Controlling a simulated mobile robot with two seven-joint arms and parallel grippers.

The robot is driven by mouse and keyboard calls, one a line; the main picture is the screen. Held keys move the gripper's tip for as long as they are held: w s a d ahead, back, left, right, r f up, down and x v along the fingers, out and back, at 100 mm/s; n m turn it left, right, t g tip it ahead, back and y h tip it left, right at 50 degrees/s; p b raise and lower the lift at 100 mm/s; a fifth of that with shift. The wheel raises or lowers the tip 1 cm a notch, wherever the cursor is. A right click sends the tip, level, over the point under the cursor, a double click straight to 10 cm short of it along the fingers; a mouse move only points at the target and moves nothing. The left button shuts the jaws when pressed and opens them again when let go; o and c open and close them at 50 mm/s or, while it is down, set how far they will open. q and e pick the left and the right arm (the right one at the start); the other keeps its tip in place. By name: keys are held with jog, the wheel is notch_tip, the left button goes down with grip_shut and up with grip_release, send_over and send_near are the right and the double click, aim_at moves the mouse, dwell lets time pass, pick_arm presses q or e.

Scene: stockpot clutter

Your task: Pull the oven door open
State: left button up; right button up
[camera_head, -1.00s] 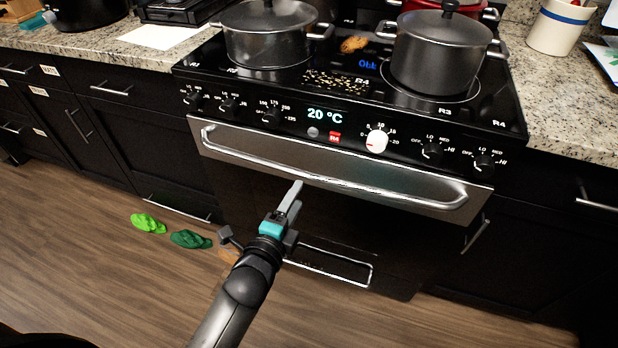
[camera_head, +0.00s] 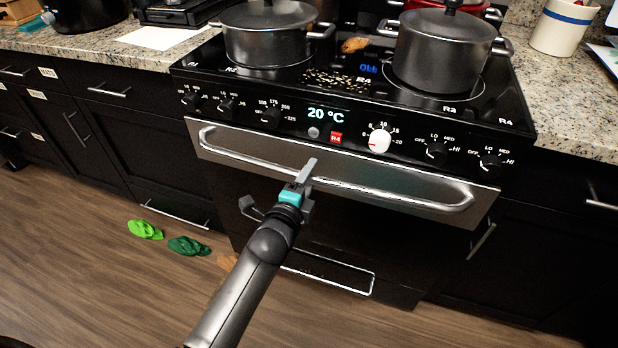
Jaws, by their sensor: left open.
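The oven door (camera_head: 345,225) is shut, with a steel upper panel and a dark lower part. Its long silver handle (camera_head: 400,193) runs across the steel panel. My left gripper (camera_head: 308,168) is open, with its fingertips at the middle of the handle. The gripper overlaps the handle in the picture, and I cannot tell whether it touches the bar or has it between the fingers. My right gripper does not show.
Two grey pots (camera_head: 268,42) (camera_head: 440,58) stand on the stovetop. A drawer handle (camera_head: 335,283) is below the oven door. The floor in front of the oven is otherwise largely clear.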

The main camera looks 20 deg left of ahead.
pick_arm(q)
grip_shut()
dwell(0.4)
dwell(1.0)
